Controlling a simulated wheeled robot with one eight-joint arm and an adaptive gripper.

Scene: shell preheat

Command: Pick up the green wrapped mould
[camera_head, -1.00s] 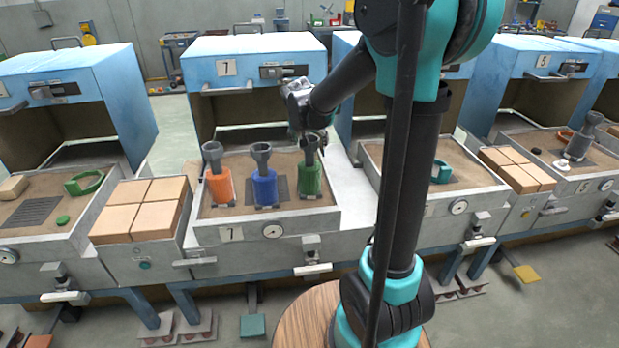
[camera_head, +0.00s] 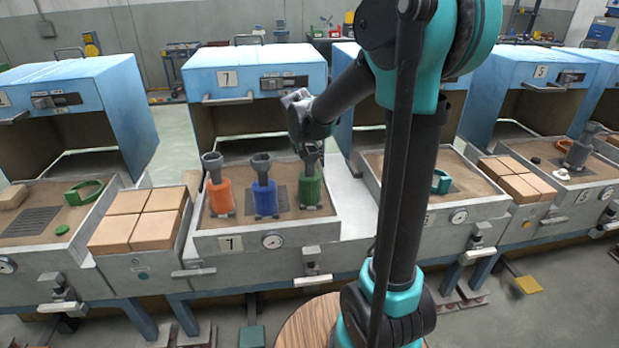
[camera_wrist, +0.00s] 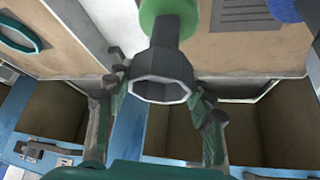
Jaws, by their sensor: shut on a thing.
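The green wrapped mould (camera_head: 311,191) stands upright on the right side of the sand-coloured bed numbered 7, with a grey cup-shaped top. My gripper (camera_head: 311,150) is at that grey top, reaching down from behind it. In the wrist view the grey cup (camera_wrist: 163,76) lies between the two fingers of my gripper (camera_wrist: 160,88), with the green wrap (camera_wrist: 168,12) beyond it. The gripper is shut on the mould's grey top. The mould's foot looks still on the bed, and my gripper hides part of its top in the head view.
A blue wrapped mould (camera_head: 265,196) stands close to its left, and an orange one (camera_head: 221,197) farther left. The blue hood (camera_head: 254,68) rises behind the bed. Tan blocks (camera_head: 138,217) fill a bin at left. Neighbouring bays hold green clamp-like rings (camera_head: 85,192).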

